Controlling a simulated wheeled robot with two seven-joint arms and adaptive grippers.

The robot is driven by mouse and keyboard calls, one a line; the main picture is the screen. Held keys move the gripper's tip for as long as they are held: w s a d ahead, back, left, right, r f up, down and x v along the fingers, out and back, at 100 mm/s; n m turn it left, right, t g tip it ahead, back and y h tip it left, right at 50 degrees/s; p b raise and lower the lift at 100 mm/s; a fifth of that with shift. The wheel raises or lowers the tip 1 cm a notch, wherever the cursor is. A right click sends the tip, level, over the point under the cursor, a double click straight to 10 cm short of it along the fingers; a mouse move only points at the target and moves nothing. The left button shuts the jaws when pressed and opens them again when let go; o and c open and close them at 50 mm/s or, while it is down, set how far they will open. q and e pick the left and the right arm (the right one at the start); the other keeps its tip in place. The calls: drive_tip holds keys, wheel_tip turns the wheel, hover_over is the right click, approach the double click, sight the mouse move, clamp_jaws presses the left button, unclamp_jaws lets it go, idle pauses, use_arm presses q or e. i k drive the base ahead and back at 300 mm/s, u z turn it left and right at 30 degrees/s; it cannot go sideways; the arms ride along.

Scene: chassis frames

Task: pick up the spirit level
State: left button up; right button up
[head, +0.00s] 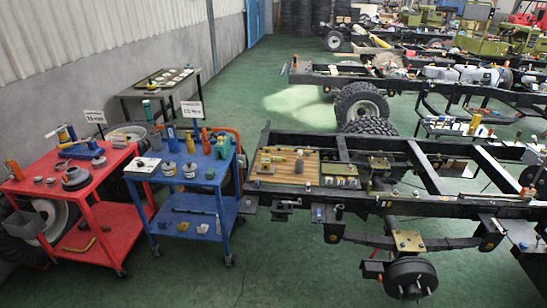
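I cannot make out the spirit level with certainty in the head view; things are small at this distance. A long yellow bar-like thing (380,41) lies on a far chassis at the top. A small upright yellow thing (299,164) stands on a wooden board (312,174) at the near chassis's left end. A dark flat bar (192,211) lies on the lower shelf of the blue cart. None of these shows clearly enough to be named a level. Neither of my grippers is in view.
A red cart (122,232) and a blue cart (222,198) with tools stand at the left. A grey table (137,91) is behind them by the wall. A black chassis frame (430,206) fills the right. Green floor (275,262) is clear between.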

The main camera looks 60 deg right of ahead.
sight(272, 158)
drive_tip(key=z, duration=0.45)
drive_tip(key=i, duration=0.8)
drive_tip(key=z, duration=1.3)
drive_tip(key=i, duration=0.4)
drive_tip(key=z, duration=0.35)
